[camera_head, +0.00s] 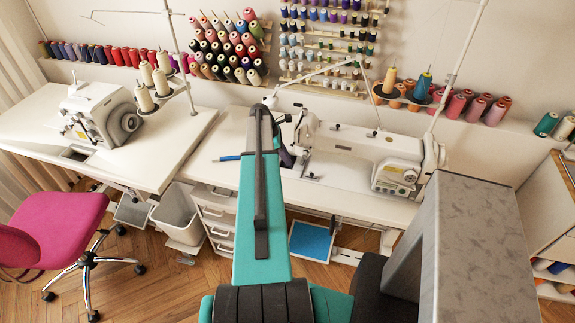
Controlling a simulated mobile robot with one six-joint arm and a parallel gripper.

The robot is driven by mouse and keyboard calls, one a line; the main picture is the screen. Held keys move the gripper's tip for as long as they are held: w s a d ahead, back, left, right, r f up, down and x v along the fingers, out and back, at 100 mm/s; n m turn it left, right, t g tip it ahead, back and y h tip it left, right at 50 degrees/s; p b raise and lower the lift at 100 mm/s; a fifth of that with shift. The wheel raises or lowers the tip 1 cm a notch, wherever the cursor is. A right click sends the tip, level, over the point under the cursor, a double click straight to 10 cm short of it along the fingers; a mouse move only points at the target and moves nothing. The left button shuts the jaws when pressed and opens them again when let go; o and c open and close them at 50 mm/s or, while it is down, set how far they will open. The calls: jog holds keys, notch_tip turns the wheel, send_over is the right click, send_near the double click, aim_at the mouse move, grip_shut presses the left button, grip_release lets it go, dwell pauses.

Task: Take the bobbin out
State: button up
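A white sewing machine (350,145) stands on the white table (345,190) right of the middle. Its needle end is at the left, close beside the far end of my arm. No bobbin can be made out; the area under the needle end is small and partly covered by my arm. My teal arm reaches forward over the table's front edge. My gripper (287,157) is mostly hidden behind the arm, with only a dark part showing beside it. Its fingers cannot be made out, nor whether they hold anything.
A second machine (100,117) stands on the left table (150,155). A blue pen-like thing (227,158) lies left of my arm. Thread cones (230,50) fill wall racks behind. A pink chair (60,230) and a bin (178,212) stand on the floor at left.

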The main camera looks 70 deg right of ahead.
grip_shut()
jog(key=shift+r, duration=0.1)
jog(key=shift+r+b, duration=0.75)
jog(key=shift+r, duration=0.35)
jog(key=s+a+r+b, duration=0.1)
jog(key=s+a, duration=0.1)
jog(key=a, duration=0.2)
jog(key=s+a+b, duration=0.2)
jog(key=s+a, duration=0.1)
jog(key=a, duration=0.2)
jog(key=s+a+r+b, duration=0.1)
jog(key=s+a, duration=0.2)
jog(key=a, duration=0.1)
jog(key=shift+a+r+b, duration=0.3)
jog(key=shift+a+b, duration=0.05)
jog(key=shift+a, duration=0.05)
